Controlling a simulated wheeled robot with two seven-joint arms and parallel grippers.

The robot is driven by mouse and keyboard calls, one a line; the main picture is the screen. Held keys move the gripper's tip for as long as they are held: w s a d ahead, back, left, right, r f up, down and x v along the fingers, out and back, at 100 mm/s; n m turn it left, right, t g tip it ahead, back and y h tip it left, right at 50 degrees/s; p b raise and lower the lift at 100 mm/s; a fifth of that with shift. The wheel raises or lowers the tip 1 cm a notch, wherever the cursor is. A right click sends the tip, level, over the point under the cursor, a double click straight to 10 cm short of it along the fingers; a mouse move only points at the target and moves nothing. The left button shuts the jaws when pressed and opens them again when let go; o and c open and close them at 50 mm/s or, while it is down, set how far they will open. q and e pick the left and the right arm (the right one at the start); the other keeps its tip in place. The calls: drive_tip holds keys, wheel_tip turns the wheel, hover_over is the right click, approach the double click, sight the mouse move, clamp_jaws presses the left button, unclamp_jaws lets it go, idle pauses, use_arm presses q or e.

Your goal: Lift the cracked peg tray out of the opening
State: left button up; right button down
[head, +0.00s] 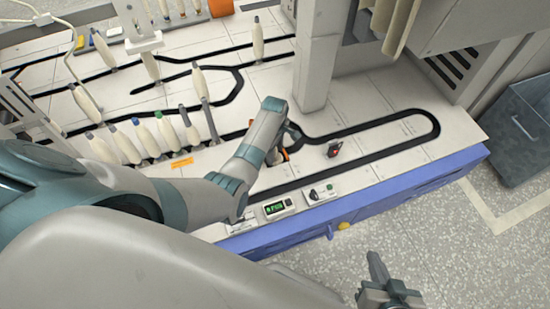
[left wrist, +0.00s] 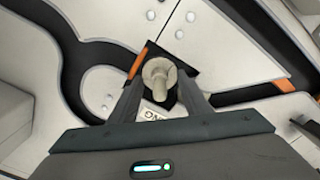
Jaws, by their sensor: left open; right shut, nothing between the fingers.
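The peg tray shows in the left wrist view as a small dark square plate (left wrist: 184,77) with a pale upright peg (left wrist: 158,78) on it. No crack can be made out. My left gripper (left wrist: 160,96) is open, with one finger on each side of the peg; I cannot tell whether either finger touches it. In the head view, my left gripper (head: 287,143) is low over the white worktop, and my arm largely hides the tray. The opening's edges are mostly hidden by the plate and fingers. My right gripper (head: 390,292) is shut and empty, beyond the worktop's front edge.
Black track grooves (head: 400,148) run across the white worktop. A small black block with a red spot (head: 334,149) stands right of my left gripper. Several pale bobbins (head: 152,140) stand at left. A grey post (head: 317,60) rises behind. A green display (head: 275,208) sits near the blue front edge.

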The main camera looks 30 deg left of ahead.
sight(275, 150)
use_arm(q)
drive_tip(key=shift+f, duration=0.25)
use_arm(e)
drive_tip(key=shift+w+a+r, duration=0.1)
drive_tip(key=shift+w+r, duration=0.15)
use_arm(q)
clamp_jaws()
